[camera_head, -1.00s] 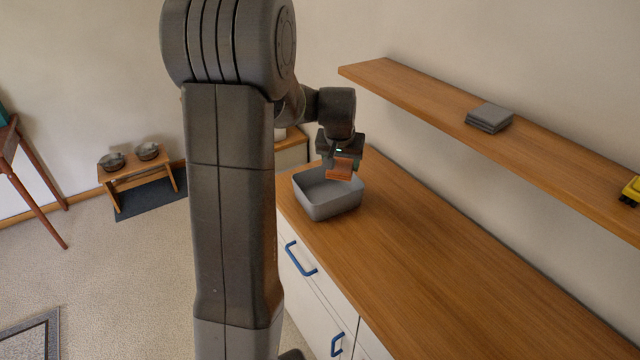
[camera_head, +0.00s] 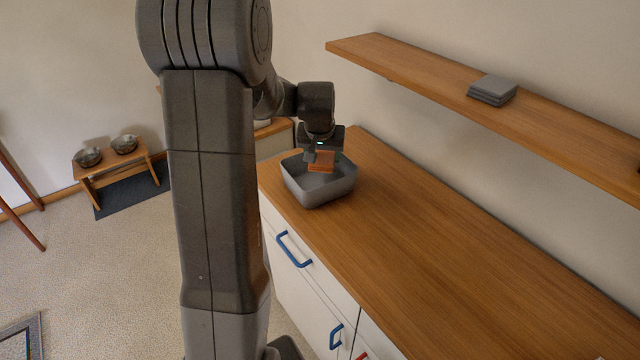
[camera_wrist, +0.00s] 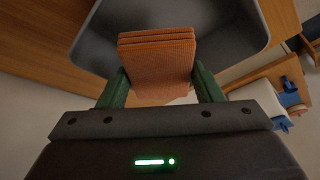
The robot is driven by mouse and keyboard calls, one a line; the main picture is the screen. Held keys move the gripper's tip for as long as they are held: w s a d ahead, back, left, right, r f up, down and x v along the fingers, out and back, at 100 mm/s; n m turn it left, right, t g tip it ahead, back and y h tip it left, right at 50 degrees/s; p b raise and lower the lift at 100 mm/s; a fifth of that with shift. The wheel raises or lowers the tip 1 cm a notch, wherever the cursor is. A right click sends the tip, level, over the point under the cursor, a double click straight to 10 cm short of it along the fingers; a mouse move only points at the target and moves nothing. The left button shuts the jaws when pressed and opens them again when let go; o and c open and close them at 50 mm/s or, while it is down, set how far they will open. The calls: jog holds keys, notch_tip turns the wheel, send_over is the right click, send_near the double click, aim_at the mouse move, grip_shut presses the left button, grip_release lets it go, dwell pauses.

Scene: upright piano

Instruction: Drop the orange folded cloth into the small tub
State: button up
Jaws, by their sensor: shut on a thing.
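The orange folded cloth (camera_head: 322,161) is held in my gripper (camera_head: 322,158), over the opening of the small grey tub (camera_head: 322,192). The tub stands on the far end of the wooden counter. In the wrist view the cloth (camera_wrist: 157,62) sits between the two green fingers of my gripper (camera_wrist: 160,85), its layered folds facing the tub. The tub (camera_wrist: 215,35) lies below and beyond the cloth there. The cloth's lower part is at about rim height in the head view; whether it touches the tub I cannot tell.
The counter (camera_head: 430,240) is clear to the right of the tub. A wooden shelf (camera_head: 420,75) on the wall above holds a grey folded stack (camera_head: 493,89). Blue and wooden items (camera_wrist: 285,95) show at the right in the wrist view.

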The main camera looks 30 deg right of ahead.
jog(key=o, duration=1)
jog(key=v, duration=1.3)
jog(key=shift+a+r, duration=0.1)
jog(key=shift+r, duration=0.3)
jog(key=shift+f, duration=0.1)
jog(key=x, duration=1.2)
jog(key=shift+f, duration=0.4)
jog(key=shift+w+d+f+p, duration=0.15)
jog(key=shift+d+f+p, duration=0.1)
jog(key=shift+p, duration=0.1)
jog(key=shift+r+p, duration=1.15)
jog(key=shift+r, duration=0.8)
